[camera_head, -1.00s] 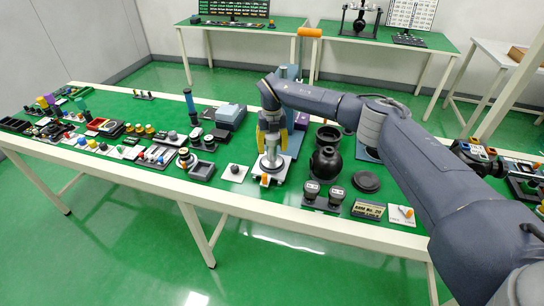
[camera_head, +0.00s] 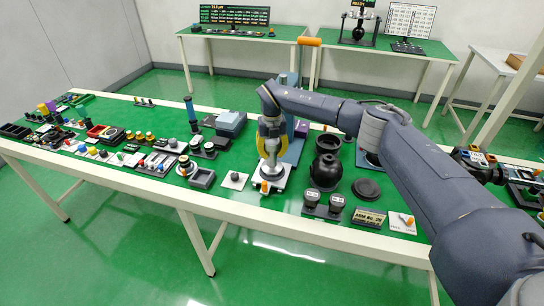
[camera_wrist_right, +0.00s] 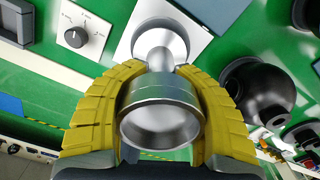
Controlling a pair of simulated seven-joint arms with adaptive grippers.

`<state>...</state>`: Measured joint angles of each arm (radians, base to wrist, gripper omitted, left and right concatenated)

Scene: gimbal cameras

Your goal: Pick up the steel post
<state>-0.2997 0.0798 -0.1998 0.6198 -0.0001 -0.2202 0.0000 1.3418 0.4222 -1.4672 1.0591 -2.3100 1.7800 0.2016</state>
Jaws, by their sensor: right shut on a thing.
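The steel post (camera_head: 271,161) stands upright on a small light-coloured base plate (camera_head: 262,189) near the front edge of the green bench. In the right wrist view the post (camera_wrist_right: 160,108) shows a wide, cup-like metal top, a narrow neck and a round foot. My right gripper (camera_head: 270,142) has yellow fingers and comes down onto the post from above. In the right wrist view its fingers (camera_wrist_right: 160,98) lie on both sides of the metal top, shut on it. The foot appears to be on the plate; I cannot tell if it touches. My left gripper is not in view.
A black ball-shaped housing (camera_head: 325,170) stands close to the right of the post. A dial plate (camera_head: 234,180) lies to its left, and a blue-grey box (camera_head: 231,122) stands behind left.

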